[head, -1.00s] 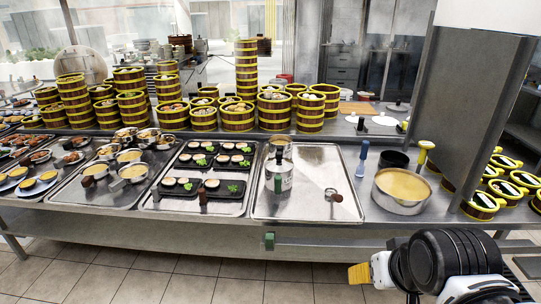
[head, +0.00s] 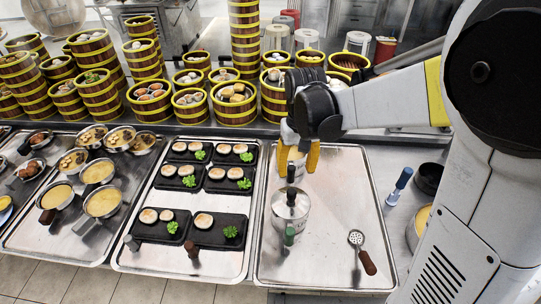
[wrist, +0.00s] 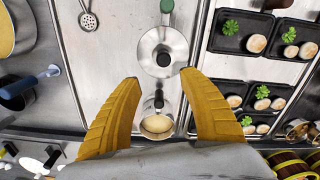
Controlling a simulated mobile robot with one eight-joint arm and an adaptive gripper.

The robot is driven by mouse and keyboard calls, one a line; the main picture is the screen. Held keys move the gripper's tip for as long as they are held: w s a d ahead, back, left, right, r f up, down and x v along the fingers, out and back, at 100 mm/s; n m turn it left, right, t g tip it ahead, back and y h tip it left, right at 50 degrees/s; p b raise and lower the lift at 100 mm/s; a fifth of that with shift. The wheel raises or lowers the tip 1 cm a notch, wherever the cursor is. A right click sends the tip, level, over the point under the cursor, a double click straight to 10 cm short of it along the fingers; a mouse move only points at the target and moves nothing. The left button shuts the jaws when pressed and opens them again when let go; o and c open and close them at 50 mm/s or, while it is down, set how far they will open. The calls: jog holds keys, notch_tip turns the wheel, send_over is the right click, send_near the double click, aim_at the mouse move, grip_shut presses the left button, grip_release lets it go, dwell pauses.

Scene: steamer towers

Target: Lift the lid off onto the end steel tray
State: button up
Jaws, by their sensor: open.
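The steel lid (head: 284,201) with a dark upright knob sits on a round pot with a green handle, on the end steel tray (head: 330,262). In the wrist view the lid (wrist: 150,45) lies just beyond the fingertips, with its knob near its centre. My gripper (head: 297,170) has its two yellow fingers apart, above and behind the lid in the head view. The wrist view shows the gripper (wrist: 160,76) empty. An open pot with pale contents (wrist: 157,124) shows between the fingers; in the head view the fingers partly hide it.
A slotted ladle (head: 357,239) lies on the right of the end tray, whose front is otherwise bare. A blue-handled tool (head: 399,185) stands right of it. Black dishes of buns fill the neighbouring tray (head: 150,259). Steamer towers (head: 235,102) stand behind.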

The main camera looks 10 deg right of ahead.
aim_at(292, 192)
jog(key=f+b, duration=0.1)
jog(key=f, duration=0.1)
jog(key=f+b, duration=0.1)
jog(key=f, duration=0.2)
jog(key=shift+s+a+f, duration=0.1)
jog(key=shift+s+f, duration=0.1)
jog(key=shift+f, duration=0.05)
jog(key=f, duration=0.1)
jog(key=f+b, duration=0.1)
jog(key=f, duration=0.1)
jog(key=f+b, duration=0.1)
jog(key=f, duration=0.1)
jog(key=shift+s+a+f, duration=0.15)
jog(key=shift+a+f, duration=0.05)
jog(key=shift+a, duration=0.15)
jog(key=shift+r, duration=0.1)
grip_shut()
